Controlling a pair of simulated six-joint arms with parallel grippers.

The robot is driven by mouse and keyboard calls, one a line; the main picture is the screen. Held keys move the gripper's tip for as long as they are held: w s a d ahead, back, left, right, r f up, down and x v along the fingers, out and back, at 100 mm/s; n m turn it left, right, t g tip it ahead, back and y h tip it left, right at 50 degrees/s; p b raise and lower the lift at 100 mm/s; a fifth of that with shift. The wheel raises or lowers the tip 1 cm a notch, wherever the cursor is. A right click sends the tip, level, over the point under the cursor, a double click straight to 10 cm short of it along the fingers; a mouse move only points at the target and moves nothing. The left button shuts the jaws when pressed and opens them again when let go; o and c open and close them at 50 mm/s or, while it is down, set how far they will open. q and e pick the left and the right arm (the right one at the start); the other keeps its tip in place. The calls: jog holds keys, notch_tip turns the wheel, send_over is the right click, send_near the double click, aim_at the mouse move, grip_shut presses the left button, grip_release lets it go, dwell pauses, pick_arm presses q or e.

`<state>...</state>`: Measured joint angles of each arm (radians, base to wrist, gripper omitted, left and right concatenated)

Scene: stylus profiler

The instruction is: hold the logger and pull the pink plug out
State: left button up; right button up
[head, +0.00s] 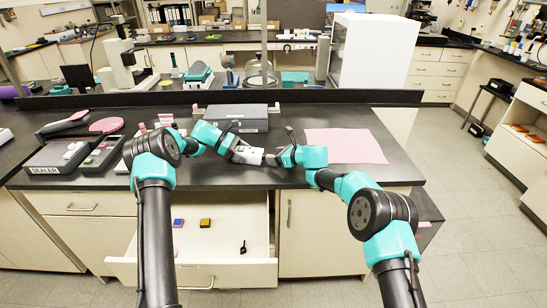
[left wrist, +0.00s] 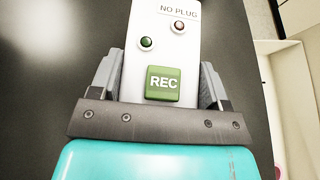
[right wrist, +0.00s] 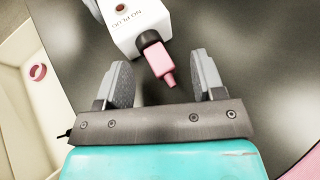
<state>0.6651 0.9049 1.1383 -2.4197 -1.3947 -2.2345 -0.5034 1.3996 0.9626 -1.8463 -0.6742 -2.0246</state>
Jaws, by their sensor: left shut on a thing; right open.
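The logger (head: 248,155) is a white box on the dark bench in the head view. In the left wrist view the logger (left wrist: 163,45) shows a green REC button, two small round lights and the words NO PLUG. My left gripper (left wrist: 158,75) is shut on its sides. In the right wrist view the pink plug (right wrist: 158,62) sits at the black socket (right wrist: 148,39) on the logger's end. My right gripper (right wrist: 162,75) is open, its fingers on either side of the plug's outer end with gaps. How deep the plug sits is hidden.
A pink mat (head: 345,146) lies right of the logger. A grey case (head: 237,118) stands behind it. A box marked SEALER (head: 50,158) is at the left. The drawer (head: 215,248) below the bench front is open, with small items inside.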

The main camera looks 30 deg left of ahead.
jog(key=shift+a+f, duration=0.3)
jog(key=shift+a, duration=0.35)
grip_shut()
dwell(0.5)
